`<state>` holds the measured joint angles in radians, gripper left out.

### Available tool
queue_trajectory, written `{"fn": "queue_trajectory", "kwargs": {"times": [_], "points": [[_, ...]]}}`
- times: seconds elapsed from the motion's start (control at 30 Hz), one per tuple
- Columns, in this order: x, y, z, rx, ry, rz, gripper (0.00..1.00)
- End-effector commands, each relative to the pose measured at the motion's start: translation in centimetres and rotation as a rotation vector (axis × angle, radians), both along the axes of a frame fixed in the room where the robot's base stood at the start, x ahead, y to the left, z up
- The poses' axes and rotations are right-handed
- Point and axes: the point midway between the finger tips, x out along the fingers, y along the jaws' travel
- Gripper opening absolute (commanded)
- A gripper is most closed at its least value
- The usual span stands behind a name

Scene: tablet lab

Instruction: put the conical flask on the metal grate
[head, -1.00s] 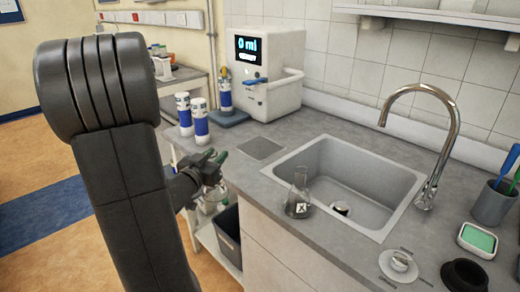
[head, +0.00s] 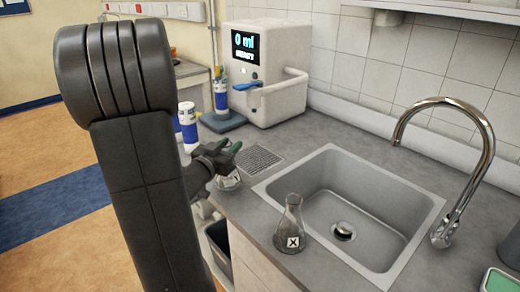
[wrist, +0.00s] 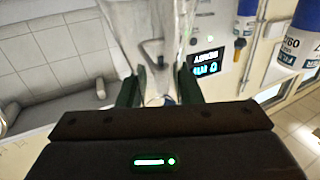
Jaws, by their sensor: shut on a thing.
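My gripper (head: 229,147) is shut on a clear glass conical flask (head: 229,181), which hangs below the fingers at the counter's left edge. The held flask also shows in the wrist view as clear glass (wrist: 150,35) between the two green fingertips. The metal grate (head: 260,159) is a small slotted square set in the counter, just right of the held flask, and looks bare. I cannot tell whether the flask's base touches the counter. A second conical flask (head: 290,228), marked X, stands upright at the counter's front edge by the sink.
The sink (head: 385,190) with its tall tap (head: 485,150) lies to the right. A white dispenser (head: 268,75) reading "0 ml" stands behind the grate. Blue-and-white bottles (head: 188,122) stand on the left behind my arm. A dark bin (head: 218,245) sits below the counter.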

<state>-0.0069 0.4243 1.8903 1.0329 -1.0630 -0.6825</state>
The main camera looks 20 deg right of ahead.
Motion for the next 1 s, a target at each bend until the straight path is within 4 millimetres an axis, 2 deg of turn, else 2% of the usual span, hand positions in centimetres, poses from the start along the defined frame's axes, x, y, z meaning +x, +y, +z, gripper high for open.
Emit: {"fn": "queue_trajectory", "kwargs": {"times": [0.17,0.5,0.83,1.0], "points": [[2.0,-2.5,0.1,0.0,0.001,-0.006,0.0],[7.8,-8.9,0.1,-0.001,0.0,-0.003,0.0],[9.8,-11.1,0.0,0.0,0.0,-0.002,0.0],[11.7,-13.3,0.1,0.0,0.0,-0.003,0.0]]}}
